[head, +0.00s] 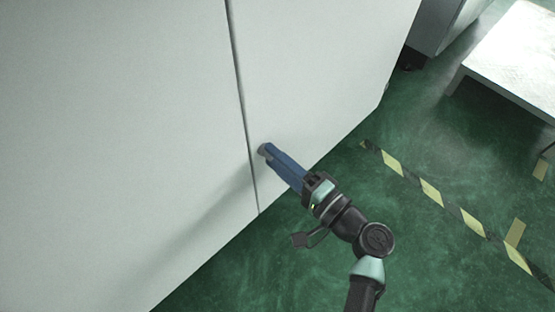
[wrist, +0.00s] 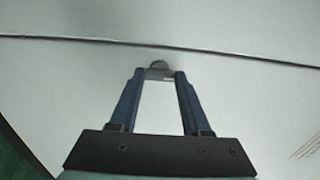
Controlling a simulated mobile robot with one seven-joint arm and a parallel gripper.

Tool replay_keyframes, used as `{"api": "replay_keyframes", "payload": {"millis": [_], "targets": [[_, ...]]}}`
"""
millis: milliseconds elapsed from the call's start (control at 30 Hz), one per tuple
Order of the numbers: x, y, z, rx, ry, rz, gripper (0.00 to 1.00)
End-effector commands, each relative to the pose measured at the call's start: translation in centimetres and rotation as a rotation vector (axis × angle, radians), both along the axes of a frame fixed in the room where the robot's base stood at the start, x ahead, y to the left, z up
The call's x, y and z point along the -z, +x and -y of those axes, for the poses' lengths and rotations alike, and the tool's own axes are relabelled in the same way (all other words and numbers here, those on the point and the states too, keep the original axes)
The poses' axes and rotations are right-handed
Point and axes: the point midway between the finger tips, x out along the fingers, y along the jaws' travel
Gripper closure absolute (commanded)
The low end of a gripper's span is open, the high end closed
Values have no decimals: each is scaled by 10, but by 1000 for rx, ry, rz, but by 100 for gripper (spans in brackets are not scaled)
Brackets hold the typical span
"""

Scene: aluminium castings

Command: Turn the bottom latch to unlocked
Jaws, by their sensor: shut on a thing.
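The bottom latch (wrist: 159,66) is a small grey metal piece on the pale cabinet face, close to the door seam. In the wrist view it sits between the tips of my gripper (wrist: 160,74), whose two blue fingers are shut on it. In the head view the latch (head: 263,149) shows as a small grey end at the tips of my gripper (head: 267,152), just right of the seam. The fingers hide much of it, and I cannot tell which way it is turned.
The white cabinet (head: 130,120) fills the left and middle of the head view, split by a dark seam (head: 240,90). Green floor (head: 400,240) with a yellow-black stripe (head: 432,192) lies to the right. A white table (head: 515,60) stands at the upper right.

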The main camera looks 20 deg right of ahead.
Motion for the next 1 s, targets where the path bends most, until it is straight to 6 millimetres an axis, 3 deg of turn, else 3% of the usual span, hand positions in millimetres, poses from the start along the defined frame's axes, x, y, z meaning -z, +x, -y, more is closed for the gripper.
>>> {"api": "replay_keyframes", "payload": {"millis": [400, 433, 600, 1000], "targets": [[0, 0, 0, 1, -9, 2, 100], [0, 0, 0, 1, -9, 2, 51], [0, 0, 0, 1, -8, 2, 22], [0, 0, 0, 0, -7, 2, 22]]}}
